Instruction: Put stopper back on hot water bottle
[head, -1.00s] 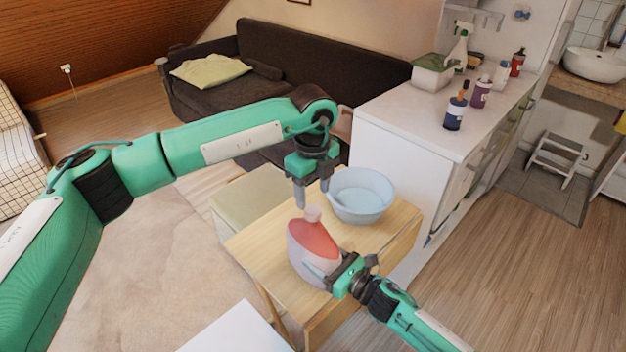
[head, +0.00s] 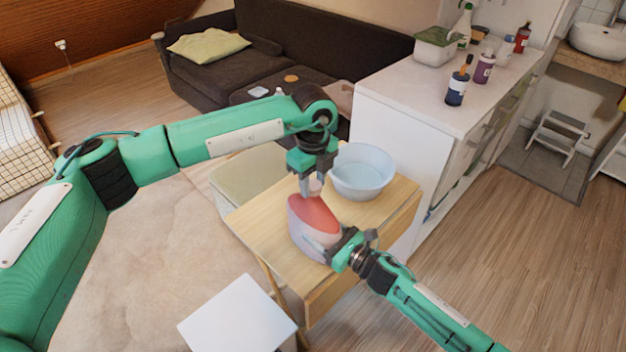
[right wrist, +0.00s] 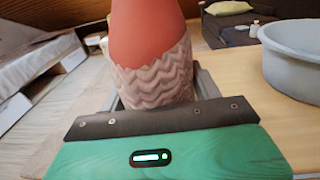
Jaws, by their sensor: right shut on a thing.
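The hot water bottle (head: 316,217) is red with a pale knitted cover and stands on the wooden table. It also shows in the right wrist view (right wrist: 147,35), where its top is cut off. My right gripper (head: 337,252) is shut on the lower, covered part of the bottle from the side. My left gripper (head: 310,186) points down at the bottle's top, with its fingers around the pale pink neck end. I cannot tell the stopper apart from the neck, nor whether the left fingers press on anything.
A pale blue basin (head: 362,172) stands right behind the bottle on the wooden table (head: 385,215), close to my left gripper. A white cabinet (head: 400,125) with bottles on top stands to the right. A white square surface (head: 237,315) is at the front.

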